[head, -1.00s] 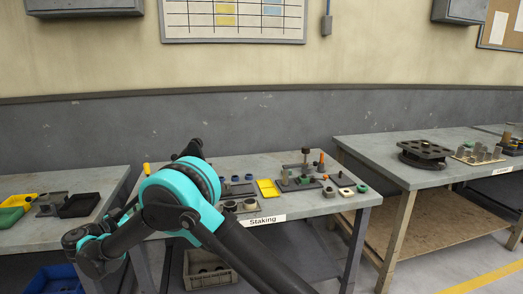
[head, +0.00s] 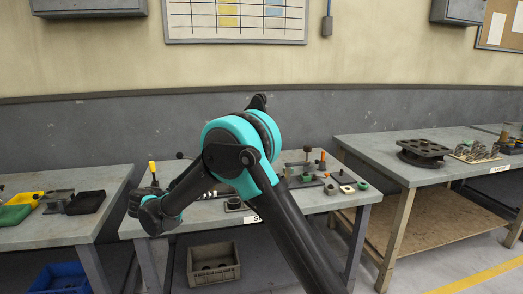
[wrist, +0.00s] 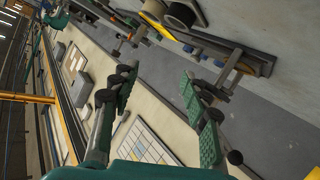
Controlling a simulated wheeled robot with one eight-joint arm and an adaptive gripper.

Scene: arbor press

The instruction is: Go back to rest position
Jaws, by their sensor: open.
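My gripper (wrist: 162,105) shows in the wrist view with its two green-padded fingers spread apart and nothing between them. The wrist view is turned sideways, with the wall and bench-top items beyond the fingers. In the head view my black and teal arm rises in front of the Staking table (head: 140,228), and I cannot make out the fingertips there. The arm covers the middle of that table and part of its label.
A press fixture (head: 305,170) and small parts stand on the right of the Staking table. A grey crate (head: 213,266) sits below it. A left table (head: 60,235) holds trays, including a black one (head: 86,202). A right table (head: 375,150) carries a dark round fixture (head: 424,152).

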